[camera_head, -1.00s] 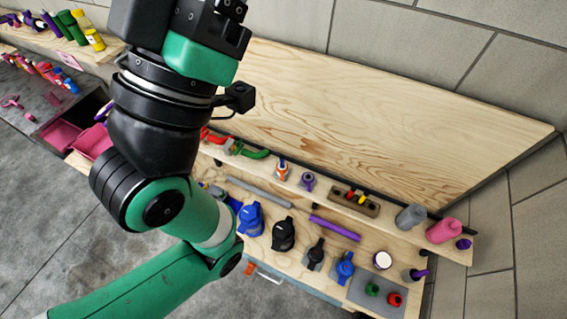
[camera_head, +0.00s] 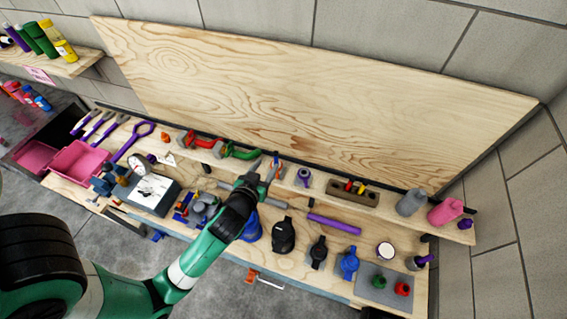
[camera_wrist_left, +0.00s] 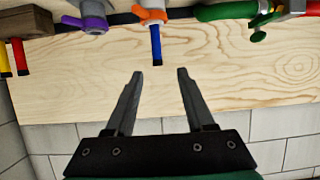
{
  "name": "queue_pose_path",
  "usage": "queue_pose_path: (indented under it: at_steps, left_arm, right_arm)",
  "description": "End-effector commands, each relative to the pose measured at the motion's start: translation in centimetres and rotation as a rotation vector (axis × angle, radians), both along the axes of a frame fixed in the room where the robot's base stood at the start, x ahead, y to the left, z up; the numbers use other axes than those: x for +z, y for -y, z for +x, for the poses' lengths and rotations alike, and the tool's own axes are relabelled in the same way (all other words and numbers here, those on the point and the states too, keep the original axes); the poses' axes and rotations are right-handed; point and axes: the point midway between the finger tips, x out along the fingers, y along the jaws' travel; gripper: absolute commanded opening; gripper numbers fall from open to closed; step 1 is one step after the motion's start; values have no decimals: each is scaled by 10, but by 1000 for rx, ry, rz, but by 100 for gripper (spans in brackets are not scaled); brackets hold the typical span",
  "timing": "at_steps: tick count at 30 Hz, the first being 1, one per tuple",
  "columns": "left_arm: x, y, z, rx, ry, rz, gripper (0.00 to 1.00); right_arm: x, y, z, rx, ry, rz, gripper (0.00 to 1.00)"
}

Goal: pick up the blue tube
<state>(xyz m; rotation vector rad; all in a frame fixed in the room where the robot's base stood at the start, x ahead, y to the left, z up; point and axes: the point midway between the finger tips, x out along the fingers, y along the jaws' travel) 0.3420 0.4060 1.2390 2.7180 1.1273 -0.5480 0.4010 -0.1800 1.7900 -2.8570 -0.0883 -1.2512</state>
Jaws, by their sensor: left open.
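The blue tube (camera_wrist_left: 156,46) shows in the left wrist view as a short thin blue rod with a dark end. It sticks out from an orange and white fitting (camera_wrist_left: 149,16) on the shelf. In the head view only a small blue bit of the tube (camera_head: 276,156) shows beside my gripper; the fitting is mostly hidden there. My left gripper (camera_wrist_left: 160,74) is open and empty. In the wrist view the tube lies just beyond the fingertips, roughly in line with the gap, not between the fingers. The left gripper also shows in the head view (camera_head: 262,172). My right gripper is out of view.
A purple fitting (camera_head: 304,177) and a wooden block with red and yellow pieces (camera_head: 353,192) stand to the right on the shelf. Red and green clamps (camera_head: 238,151) lie to the left. The tall wooden backboard (camera_head: 320,90) rises behind.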

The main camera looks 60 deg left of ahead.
Motion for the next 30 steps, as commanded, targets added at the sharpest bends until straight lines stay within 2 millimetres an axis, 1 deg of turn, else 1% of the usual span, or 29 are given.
queue_pose_path:
  at_steps: [4,9,12,20,27,30]
  left_arm:
    - [-2,-7,8,0,3,0,54]
    - [-14,-29,31,1,3,0,54]
    - [-20,-38,40,-1,3,0,54]
    - [-25,-44,47,-3,5,1,54]
    - [-41,-65,71,-2,4,1,54]
    - [-45,-71,77,-3,5,0,54]
  right_arm:
    - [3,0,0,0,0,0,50]
    - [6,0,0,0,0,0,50]
    - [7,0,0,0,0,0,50]
    - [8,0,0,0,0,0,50]
    - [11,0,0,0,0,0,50]
    - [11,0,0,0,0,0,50]
